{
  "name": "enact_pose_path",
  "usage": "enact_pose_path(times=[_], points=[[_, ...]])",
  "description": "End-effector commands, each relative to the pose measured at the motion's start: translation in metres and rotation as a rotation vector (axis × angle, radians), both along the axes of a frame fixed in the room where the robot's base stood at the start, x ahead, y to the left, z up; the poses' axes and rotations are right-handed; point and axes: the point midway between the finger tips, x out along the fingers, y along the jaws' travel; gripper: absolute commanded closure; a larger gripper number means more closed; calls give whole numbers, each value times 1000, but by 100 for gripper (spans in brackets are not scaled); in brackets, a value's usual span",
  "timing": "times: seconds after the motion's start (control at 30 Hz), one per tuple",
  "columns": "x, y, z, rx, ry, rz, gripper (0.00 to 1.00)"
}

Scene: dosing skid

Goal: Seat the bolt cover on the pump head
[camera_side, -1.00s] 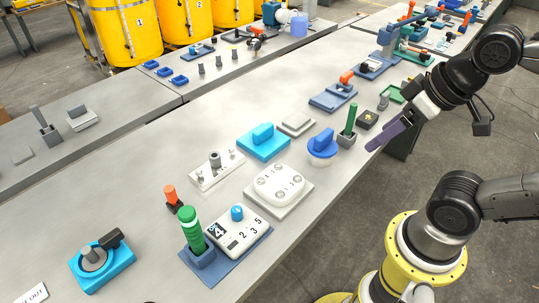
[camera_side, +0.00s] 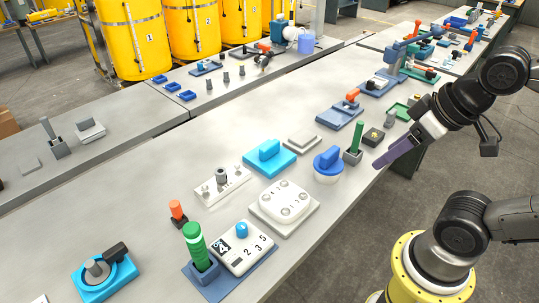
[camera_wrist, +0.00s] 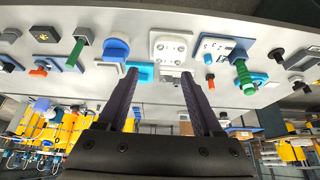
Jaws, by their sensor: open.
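A white rounded block with several numbered round bolt marks (camera_side: 284,199) sits on a pale square base on the bench; it looks like the pump head and also shows in the wrist view (camera_wrist: 172,46). A cyan block with a raised grip (camera_side: 269,157) lies just behind it, also in the wrist view (camera_wrist: 141,72). It may be the bolt cover, but I cannot tell for sure. My gripper (camera_side: 379,165) has long purple fingers, apart and empty. It hangs above the bench's front edge, right of both. In the wrist view its fingers (camera_wrist: 158,76) spread wide with nothing between them.
A blue knob on a white round base (camera_side: 328,165) and a green-handled tool in a grey holder (camera_side: 355,143) stand between my gripper and the white block. A numbered selector box (camera_side: 241,248) and green grip (camera_side: 194,243) are at front left.

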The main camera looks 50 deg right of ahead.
Motion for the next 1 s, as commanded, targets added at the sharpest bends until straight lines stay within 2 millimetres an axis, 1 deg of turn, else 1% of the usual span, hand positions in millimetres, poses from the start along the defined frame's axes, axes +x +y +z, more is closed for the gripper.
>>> enact_pose_path(times=[0.1, 0.17, 0.27, 0.37, 0.47, 0.57, 0.6, 0.67, 0.73, 0.77, 0.8, 0.87, 0.9, 0.97, 1.0], points=[[-2, 0, -1, 36, 9, -66, 32], [-2, 0, 3, 66, 9, -125, 32], [7, 0, 25, 133, -21, -243, 32], [26, 0, 49, 206, -28, -374, 32], [51, -2, 72, 272, -19, -504, 32], [80, -4, 90, 331, -1, -636, 32], [94, -5, 96, 354, 8, -688, 32], [115, -7, 103, 385, 24, -769, 32], [143, -10, 109, 418, 43, -865, 32], [155, -12, 110, 431, 54, -905, 32], [172, -14, 111, 445, 66, -957, 32], [196, -18, 109, 465, 83, -1030, 32], [212, -20, 106, 476, 96, -1077, 32], [236, -25, 100, 489, 114, -1145, 32], [251, -28, 94, 495, 128, -1188, 32]])
